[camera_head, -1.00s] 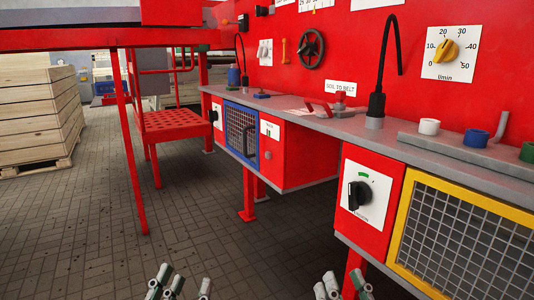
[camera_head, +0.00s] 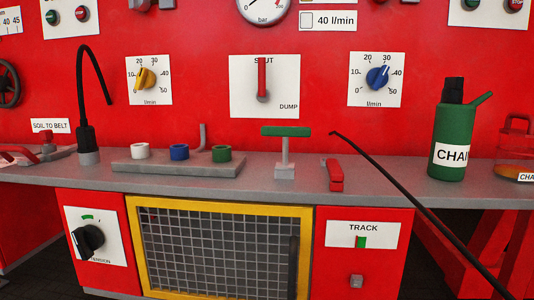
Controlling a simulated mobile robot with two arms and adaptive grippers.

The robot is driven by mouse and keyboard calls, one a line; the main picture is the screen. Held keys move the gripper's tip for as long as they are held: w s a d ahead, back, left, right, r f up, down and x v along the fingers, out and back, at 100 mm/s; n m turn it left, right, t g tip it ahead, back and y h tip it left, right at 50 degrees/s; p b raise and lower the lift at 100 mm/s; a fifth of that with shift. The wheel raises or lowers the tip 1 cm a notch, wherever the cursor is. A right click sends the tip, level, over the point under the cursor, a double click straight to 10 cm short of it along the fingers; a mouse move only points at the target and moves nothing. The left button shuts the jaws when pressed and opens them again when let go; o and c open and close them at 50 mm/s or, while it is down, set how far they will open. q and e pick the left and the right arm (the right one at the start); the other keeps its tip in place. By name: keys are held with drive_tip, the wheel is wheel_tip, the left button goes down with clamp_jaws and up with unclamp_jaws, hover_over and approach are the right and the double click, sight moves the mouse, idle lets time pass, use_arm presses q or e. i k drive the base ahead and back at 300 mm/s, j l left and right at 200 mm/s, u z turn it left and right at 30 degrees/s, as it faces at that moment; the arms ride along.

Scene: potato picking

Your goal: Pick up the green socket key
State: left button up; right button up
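A T-shaped key with a green crossbar (camera_head: 286,131) and a grey shaft stands upright in a small grey block on the grey counter, in the middle of the head view. It looks like the green socket key. To its left, a grey tray (camera_head: 135,167) holds a white ring-shaped socket (camera_head: 140,151), a blue one (camera_head: 179,152) and a green one (camera_head: 221,154). A bent grey rod stands behind the green one. Neither of my grippers is in view.
A red lever (camera_head: 335,175) sits right of the key. A green can (camera_head: 451,135) stands farther right, and a dark rod (camera_head: 415,200) slants down across the counter's front. A black bent-neck lamp-like stem (camera_head: 84,130) rises at left. A yellow-framed mesh door (camera_head: 220,245) lies below.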

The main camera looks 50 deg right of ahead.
sight(284, 169)
drive_tip(key=j+z, duration=0.15)
drive_tip(key=z, duration=1.35)
drive_tip(key=l+z, duration=0.1)
drive_tip(key=z, duration=0.15)
drive_tip(key=i+j, duration=0.05)
